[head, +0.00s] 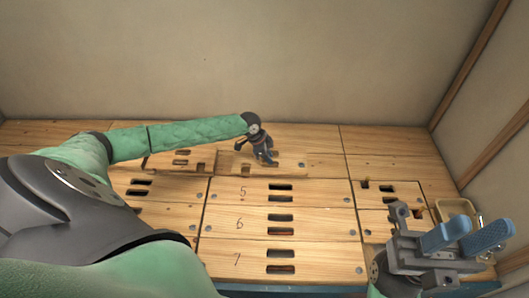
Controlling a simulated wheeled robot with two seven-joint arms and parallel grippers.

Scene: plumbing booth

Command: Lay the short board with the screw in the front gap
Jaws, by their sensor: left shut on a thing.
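My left gripper (264,158) is at the far middle of the deck, shut on a wooden board (291,165) that has dark slots. The fingers cover part of the board. I cannot tell whether this board has a screw in it, or whether it rests on the deck or hangs just above it. A dark strip (228,170) shows beside the gripper on the left. My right gripper (467,236), with two blue fingers set apart, is open and empty at the lower right.
Long slotted boards numbered 5 (320,192), 6 (320,222) and 7 (320,257) fill the middle. Shorter slotted boards lie to the left (190,190) and right (400,170); a small dark peg (365,184) stands at right. A yellowish tray (446,203) is beside my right gripper. Walls close the back and right.

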